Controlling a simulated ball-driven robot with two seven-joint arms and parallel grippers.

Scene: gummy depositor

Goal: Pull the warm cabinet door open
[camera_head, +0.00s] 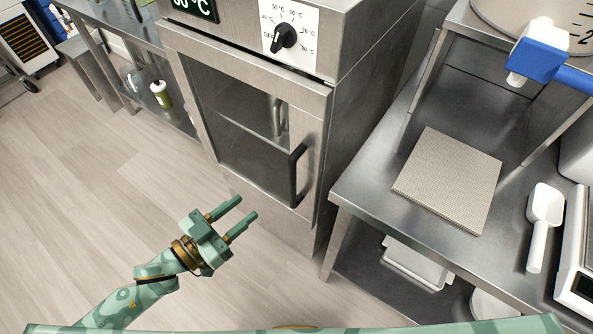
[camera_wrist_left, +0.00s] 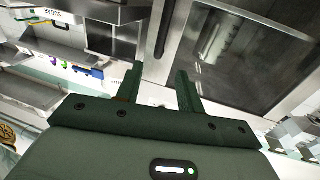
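The warm cabinet (camera_head: 345,110) is a steel box with a dial and a display on top. Its glass door (camera_head: 235,120) looks closed. A dark vertical handle (camera_head: 297,176) sits on the door's right side. My left gripper (camera_head: 236,208) is open and empty, left of and lower than the handle in the head view, apart from it. In the left wrist view, its two fingers (camera_wrist_left: 158,88) stand apart, with the dark door glass (camera_wrist_left: 235,55) and a dark bar, likely the handle (camera_wrist_left: 164,28), beyond them. My right gripper is not in view.
A steel table (camera_head: 365,190) with a flat square plate (camera_head: 449,178) and a white scoop (camera_head: 544,222) stands right of the cabinet. A steel shelf table (camera_head: 105,35) with a bottle stands to the left. The floor (camera_head: 90,190) before the door is clear.

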